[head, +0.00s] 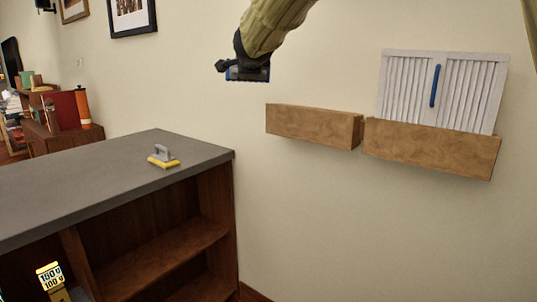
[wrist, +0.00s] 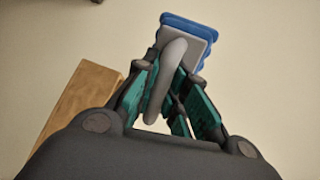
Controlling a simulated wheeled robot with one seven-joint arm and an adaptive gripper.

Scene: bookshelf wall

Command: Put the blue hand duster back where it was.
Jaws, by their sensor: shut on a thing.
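My gripper (head: 246,64) is raised near the wall, up and left of the left wooden wall shelf. It is shut on the blue hand duster (head: 236,74), of which only a little blue shows in the head view. In the wrist view the duster's blue pad (wrist: 190,27) lies beyond the fingertips. Its grey curved handle (wrist: 165,80) runs between the fingers (wrist: 172,72). The duster is clear of the shelves and the counter.
A yellow hand duster (head: 163,162) with a grey handle sits on the dark counter (head: 90,178). Left (head: 312,125) and right (head: 432,150) wooden shelves hang on the wall. A white louvred cabinet (head: 465,92) with a blue handle stands at the right shelf. The left shelf's top looks empty.

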